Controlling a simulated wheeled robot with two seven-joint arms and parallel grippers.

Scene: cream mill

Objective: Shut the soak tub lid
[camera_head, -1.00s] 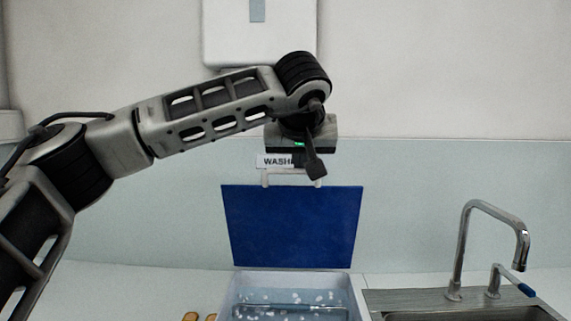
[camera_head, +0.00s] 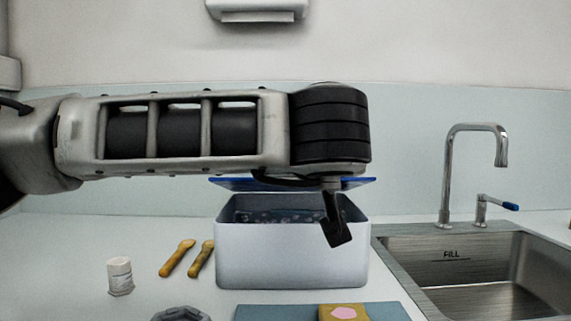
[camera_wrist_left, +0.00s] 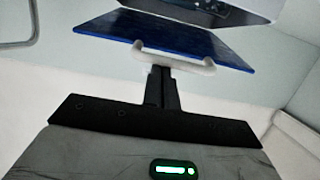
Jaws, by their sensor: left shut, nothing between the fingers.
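The white soak tub (camera_head: 290,255) stands on the counter with its top partly open and several small pale bits inside. Its blue lid (camera_head: 235,184) shows almost edge-on above the rim, partly lowered and apart from the front rim. In the left wrist view the blue lid (camera_wrist_left: 120,34) carries a white handle (camera_wrist_left: 200,64). My left gripper (camera_head: 340,238) is shut and empty, in front of the tub in the head view. In the wrist view its dark fingers (camera_wrist_left: 162,75) reach the handle; I cannot tell whether they touch. My right gripper is not in view.
A steel sink (camera_head: 480,270) with a tap (camera_head: 447,170) is right of the tub. A teal mat (camera_head: 385,311) with a yellow block (camera_head: 328,313) is in front. A wall dispenser (camera_head: 257,8) hangs above.

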